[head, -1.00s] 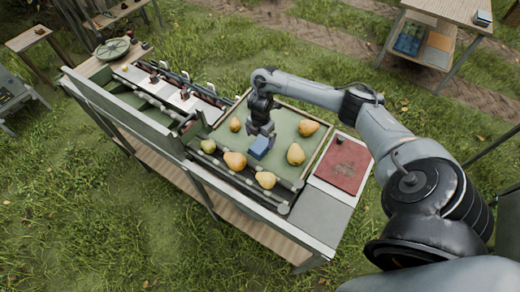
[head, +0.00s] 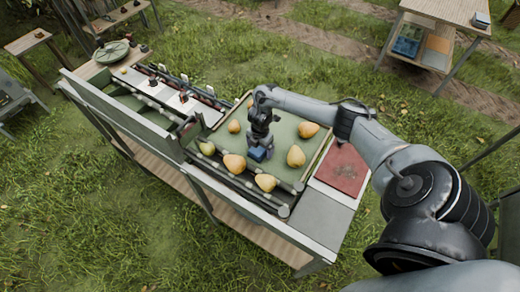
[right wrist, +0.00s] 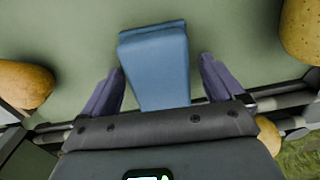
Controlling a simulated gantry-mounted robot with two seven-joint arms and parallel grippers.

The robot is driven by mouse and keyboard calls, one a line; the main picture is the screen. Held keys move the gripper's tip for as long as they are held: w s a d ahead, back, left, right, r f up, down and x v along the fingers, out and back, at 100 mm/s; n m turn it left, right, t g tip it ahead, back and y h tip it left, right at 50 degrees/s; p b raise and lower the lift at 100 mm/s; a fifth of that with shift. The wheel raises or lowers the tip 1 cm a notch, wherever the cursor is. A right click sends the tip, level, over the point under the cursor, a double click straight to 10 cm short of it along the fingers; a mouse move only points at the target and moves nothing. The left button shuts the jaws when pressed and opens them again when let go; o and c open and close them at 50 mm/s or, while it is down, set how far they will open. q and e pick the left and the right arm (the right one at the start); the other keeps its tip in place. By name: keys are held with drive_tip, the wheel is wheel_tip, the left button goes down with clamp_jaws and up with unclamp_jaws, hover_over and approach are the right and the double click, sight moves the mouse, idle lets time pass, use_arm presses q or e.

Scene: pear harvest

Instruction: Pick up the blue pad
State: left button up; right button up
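The blue pad (head: 257,154) lies on the green tray surface (head: 282,170) among the pears. In the right wrist view the blue pad (right wrist: 156,62) sits between the two fingers of my right gripper (right wrist: 160,82). There is a gap on each side, so the fingers look open and apart from it. In the head view my right gripper (head: 261,146) points down right over the pad and hides part of it. My left gripper does not show in either view.
Several pears lie around the pad, among them one pear (head: 234,163) to the left, one (head: 296,156) to the right and one (head: 266,182) in front. A red board (head: 343,170) lies to the right of the tray. A roller rail runs along the front side.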

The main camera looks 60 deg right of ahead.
drive_tip(key=c, duration=1)
drive_tip(key=shift+r, duration=0.15)
drive_tip(key=shift+r, duration=0.5)
wheel_tip(320, 180, up, 2)
drive_tip(key=shift+w+r, duration=0.1)
drive_tip(key=shift+r, duration=0.1)
drive_tip(key=s+d+r, duration=0.2)
drive_tip(key=d, duration=0.1)
drive_tip(key=s+d+r, duration=0.5)
drive_tip(key=d, duration=0.1)
drive_tip(key=shift+s+r, duration=0.2)
drive_tip(key=shift+s, duration=0.2)
